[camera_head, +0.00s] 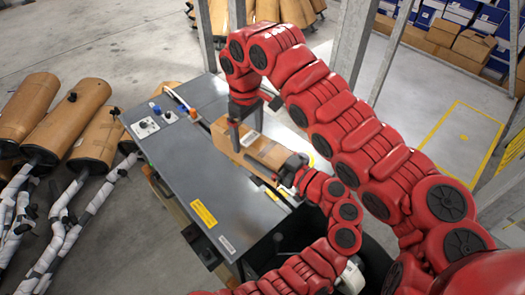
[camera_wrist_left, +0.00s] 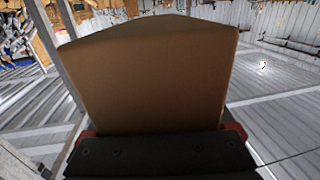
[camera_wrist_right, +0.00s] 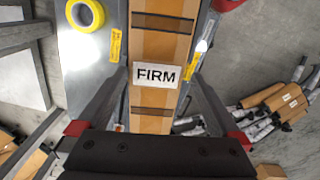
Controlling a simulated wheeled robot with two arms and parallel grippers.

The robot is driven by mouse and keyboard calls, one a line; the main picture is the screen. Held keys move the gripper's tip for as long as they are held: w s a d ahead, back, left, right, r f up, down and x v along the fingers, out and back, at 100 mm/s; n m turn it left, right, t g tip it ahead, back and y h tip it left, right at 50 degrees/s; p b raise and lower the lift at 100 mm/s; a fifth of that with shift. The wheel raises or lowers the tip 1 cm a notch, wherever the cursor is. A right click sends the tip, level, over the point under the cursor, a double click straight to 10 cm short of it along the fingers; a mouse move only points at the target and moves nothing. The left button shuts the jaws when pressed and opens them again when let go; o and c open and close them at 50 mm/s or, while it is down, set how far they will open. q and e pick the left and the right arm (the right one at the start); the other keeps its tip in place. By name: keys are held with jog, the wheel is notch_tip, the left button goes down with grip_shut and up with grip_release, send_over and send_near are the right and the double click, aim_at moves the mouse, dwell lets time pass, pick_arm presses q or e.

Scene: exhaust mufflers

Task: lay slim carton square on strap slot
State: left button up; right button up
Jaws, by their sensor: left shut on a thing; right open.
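The slim brown carton (camera_head: 262,150) lies lengthwise along the right part of the grey machine top, over the dark slot line (camera_head: 196,117); I cannot tell if it touches the top all along. In the right wrist view the carton (camera_wrist_right: 161,45) has a white FIRM label and two dark bands across it. My left gripper (camera_head: 287,172) is shut on the carton's near end, which fills the left wrist view (camera_wrist_left: 150,80). My right gripper (camera_head: 238,122) is open above the far part of the carton, its fingers (camera_wrist_right: 160,80) on either side. The slot beneath is hidden.
The grey machine top (camera_head: 185,165) is bare on its left half. A control panel (camera_head: 145,127) and small knobs sit at its far left. A yellow tape roll (camera_wrist_right: 85,14) lies beside the carton.

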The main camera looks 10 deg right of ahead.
jog(key=shift+r, duration=0.5)
